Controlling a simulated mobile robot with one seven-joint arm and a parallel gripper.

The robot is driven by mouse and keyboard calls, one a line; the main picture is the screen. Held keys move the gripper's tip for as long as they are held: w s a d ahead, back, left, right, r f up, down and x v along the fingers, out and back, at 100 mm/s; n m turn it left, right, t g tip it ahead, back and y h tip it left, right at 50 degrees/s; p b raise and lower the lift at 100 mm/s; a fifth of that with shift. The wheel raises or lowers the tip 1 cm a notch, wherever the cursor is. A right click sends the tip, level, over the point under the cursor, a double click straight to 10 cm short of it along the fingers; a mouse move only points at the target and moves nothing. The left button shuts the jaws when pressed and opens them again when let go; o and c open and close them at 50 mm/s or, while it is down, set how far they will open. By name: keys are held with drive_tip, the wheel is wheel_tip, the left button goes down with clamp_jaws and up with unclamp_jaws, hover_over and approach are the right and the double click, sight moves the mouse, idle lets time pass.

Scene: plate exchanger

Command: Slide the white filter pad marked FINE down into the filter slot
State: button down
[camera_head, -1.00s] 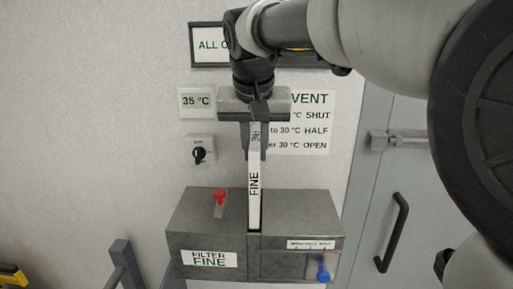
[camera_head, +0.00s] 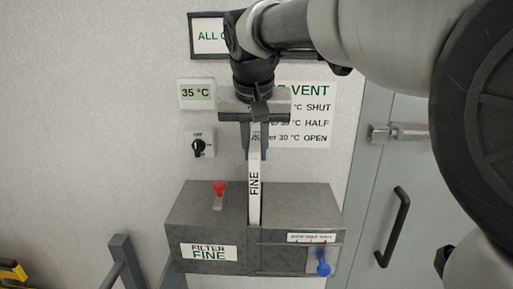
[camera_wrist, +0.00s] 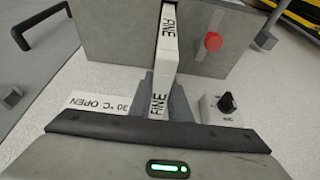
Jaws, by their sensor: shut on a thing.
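The white filter pad (camera_head: 254,190), marked FINE, is upright, its lower end at the slot in the top of the grey filter box (camera_head: 205,205). The lower end seems to be inside the slot, but how deep is hidden. My gripper (camera_head: 255,150) is shut on the pad's upper part, above the box. In the wrist view the pad (camera_wrist: 165,60) runs from between my fingers (camera_wrist: 165,100) toward the grey box (camera_wrist: 110,35), with FINE printed twice along its edge. The box front carries a FILTER FINE label (camera_head: 209,252).
A red knob (camera_head: 219,188) stands on the box top, left of the slot. A blue knob (camera_head: 323,268) is at the lower right front. A dial (camera_head: 199,147), a 35 °C display (camera_head: 196,93) and a vent sign (camera_head: 310,130) are on the wall behind. A grey door (camera_head: 400,160) is at right.

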drive_tip(key=shift+f, duration=0.1)
drive_tip(key=shift+f+b, duration=2.1)
drive_tip(key=shift+f, duration=0.6)
drive_tip(key=shift+f+b, duration=2.25)
drive_tip(key=shift+f, duration=0.8)
drive_tip(key=shift+s+f, duration=0.1)
drive_tip(key=shift+f, duration=0.1)
